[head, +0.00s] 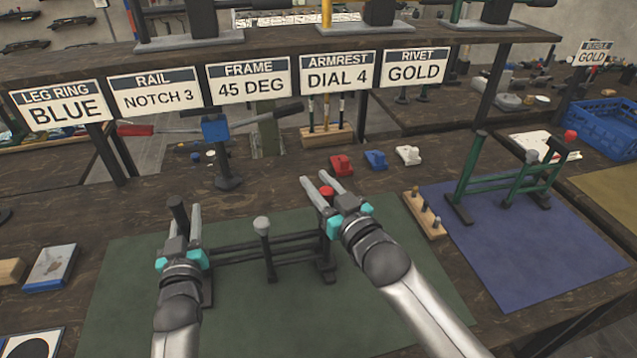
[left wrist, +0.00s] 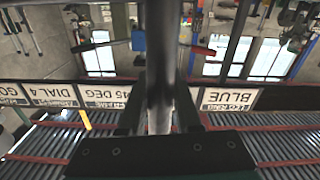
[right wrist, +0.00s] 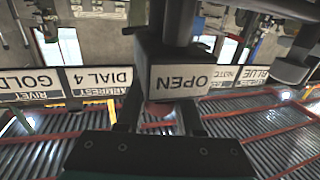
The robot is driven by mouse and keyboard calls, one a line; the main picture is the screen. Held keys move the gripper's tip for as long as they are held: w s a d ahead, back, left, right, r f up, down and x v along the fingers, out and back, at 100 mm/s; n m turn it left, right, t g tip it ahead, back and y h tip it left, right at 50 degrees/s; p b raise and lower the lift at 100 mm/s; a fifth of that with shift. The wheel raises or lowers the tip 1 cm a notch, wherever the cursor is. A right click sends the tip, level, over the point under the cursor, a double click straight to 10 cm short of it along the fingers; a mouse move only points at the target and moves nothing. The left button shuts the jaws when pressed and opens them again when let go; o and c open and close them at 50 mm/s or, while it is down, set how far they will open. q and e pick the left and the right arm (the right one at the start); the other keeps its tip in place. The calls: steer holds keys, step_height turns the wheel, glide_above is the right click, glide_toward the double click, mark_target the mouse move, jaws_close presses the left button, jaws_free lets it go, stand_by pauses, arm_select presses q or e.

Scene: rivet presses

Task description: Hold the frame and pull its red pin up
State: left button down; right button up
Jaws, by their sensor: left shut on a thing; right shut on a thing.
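The dark frame (head: 270,246) stands on the green mat (head: 120,300), with two rails and a grey-knobbed post (head: 262,226) in the middle. My left gripper (head: 181,218) is shut on the frame's left post (head: 177,208); the dark post also runs between the fingers in the left wrist view (left wrist: 160,60). My right gripper (head: 322,184) is shut on the red pin (head: 327,192) at the frame's right end. In the right wrist view the red pin (right wrist: 160,108) shows between the fingers, below a dark block labelled OPEN (right wrist: 181,79). The pin's lower part is hidden.
Signs stand behind, including FRAME 45 DEG (head: 251,82). Red (head: 341,165), blue (head: 375,160) and white (head: 408,155) small parts lie beyond the mat. A wooden peg block (head: 425,215) and a green frame (head: 510,180) on a blue mat (head: 540,260) are at right.

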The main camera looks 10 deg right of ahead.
jaws_close()
steer(key=shift+a, duration=0.1)
stand_by(0.6)
steer(key=shift+r, duration=1.1)
steer(key=o, duration=0.9)
jaws_free()
steer(key=shift+f, duration=0.1)
steer(key=shift+o, duration=0.2)
steer(key=shift+s, duration=0.15)
steer(key=v, duration=1.2)
steer(key=shift+c, duration=0.3)
